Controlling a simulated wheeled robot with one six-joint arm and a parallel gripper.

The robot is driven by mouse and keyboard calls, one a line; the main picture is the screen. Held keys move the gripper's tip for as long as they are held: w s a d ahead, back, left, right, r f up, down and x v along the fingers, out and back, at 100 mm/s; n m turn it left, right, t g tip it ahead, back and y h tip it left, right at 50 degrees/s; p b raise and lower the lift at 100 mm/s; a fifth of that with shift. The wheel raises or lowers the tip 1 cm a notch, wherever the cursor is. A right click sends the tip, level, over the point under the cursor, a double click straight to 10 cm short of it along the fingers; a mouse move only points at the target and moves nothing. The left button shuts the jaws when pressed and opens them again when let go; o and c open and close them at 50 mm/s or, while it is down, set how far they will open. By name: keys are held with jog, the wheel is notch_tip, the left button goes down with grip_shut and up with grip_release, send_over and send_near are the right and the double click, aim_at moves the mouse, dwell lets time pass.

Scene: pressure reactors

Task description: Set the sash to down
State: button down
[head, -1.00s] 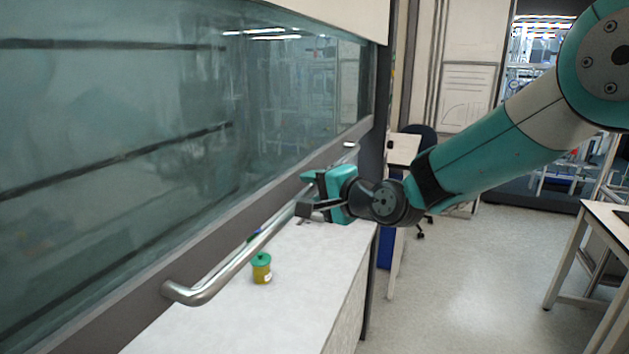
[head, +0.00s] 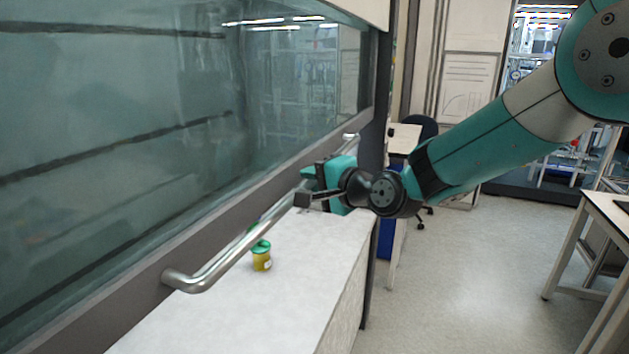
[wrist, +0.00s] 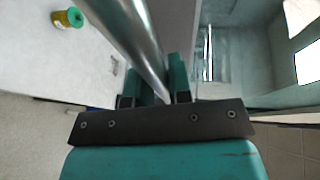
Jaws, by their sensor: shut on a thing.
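The sash is a large glass pane (head: 120,130) with a grey lower frame (head: 110,285), filling the left of the head view. A long metal bar handle (head: 235,262) runs along that frame. My gripper (head: 305,190) is at the far part of the handle. In the wrist view the handle (wrist: 138,38) passes between the two fingers of my gripper (wrist: 155,92), which is shut on it. The sash's lower edge stands above the white worktop, with a gap below it. The exact contact of the fingertips is partly hidden.
A yellow jar with a green lid (head: 261,256) stands on the white worktop (head: 300,275) below the handle; it also shows in the wrist view (wrist: 68,18). A dark post (head: 375,130) stands just beyond my gripper. Open floor (head: 450,280) lies to the right.

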notch_tip(320, 180, down, 42)
jog(key=b, duration=3)
jog(key=shift+r, duration=0.15)
jog(key=shift+s, duration=0.1)
jog(key=c, duration=1.1)
grip_release()
jog(key=shift+o, duration=0.2)
jog(key=b+v, duration=0.4)
jog(key=v, duration=1.3)
jog(key=shift+d+r, duration=0.2)
jog(key=shift+s, duration=0.1)
